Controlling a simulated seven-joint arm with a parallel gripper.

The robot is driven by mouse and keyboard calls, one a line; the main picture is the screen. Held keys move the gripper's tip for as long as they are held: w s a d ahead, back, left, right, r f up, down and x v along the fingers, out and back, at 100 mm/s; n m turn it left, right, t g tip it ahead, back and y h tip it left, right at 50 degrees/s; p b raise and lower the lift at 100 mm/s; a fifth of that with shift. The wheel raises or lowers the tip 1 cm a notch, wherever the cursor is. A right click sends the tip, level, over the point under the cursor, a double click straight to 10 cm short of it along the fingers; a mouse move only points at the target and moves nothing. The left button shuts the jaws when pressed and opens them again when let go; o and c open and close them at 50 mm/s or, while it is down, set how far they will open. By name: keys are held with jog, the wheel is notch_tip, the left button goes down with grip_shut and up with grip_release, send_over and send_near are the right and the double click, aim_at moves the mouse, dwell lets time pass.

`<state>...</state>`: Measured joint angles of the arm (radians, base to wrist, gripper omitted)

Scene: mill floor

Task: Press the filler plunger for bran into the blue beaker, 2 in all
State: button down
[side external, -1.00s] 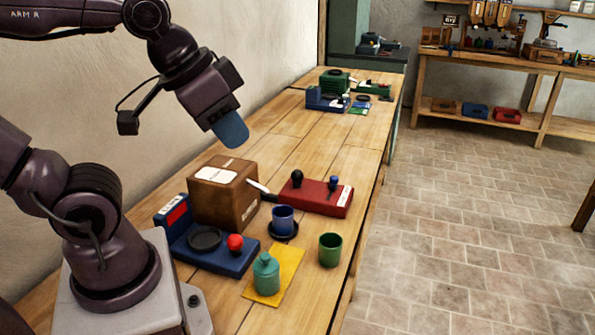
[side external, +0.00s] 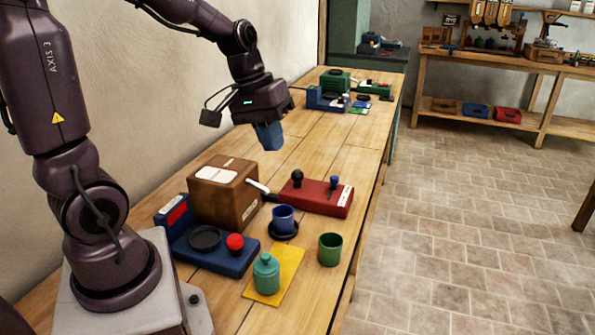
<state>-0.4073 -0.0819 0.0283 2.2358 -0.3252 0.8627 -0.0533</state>
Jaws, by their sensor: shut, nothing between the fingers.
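The blue beaker (side external: 283,216) stands upright on a dark round coaster (side external: 284,233) in front of the red unit. I cannot tell which part is the bran plunger. My gripper (side external: 269,148) is shut and empty, pointing down above the table, behind the box and red unit, touching nothing.
A blue unit (side external: 219,256) with a red button and dark round plate sits at front left. A teal jar (side external: 266,272) stands on a yellow mat (side external: 284,271); a green cup (side external: 330,249) is near the right edge. The table beyond the red unit is clear until several far devices.

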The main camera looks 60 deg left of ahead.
jog(key=w+a+f+n+t+h, duration=0.1)
jog(key=w+a+f+n, duration=0.4)
jog(key=w+a+n, duration=0.15)
jog(key=n+t+y, duration=0.2)
jog(key=n+t, duration=0.3)
jog(key=n, duration=0.6)
send_over(297, 172)
notch_tip(297, 172, down, 4)
jog(key=shift+a+r, duration=0.1)
jog(key=shift+f, duration=4.45)
jog(key=shift+f, duration=0.4)
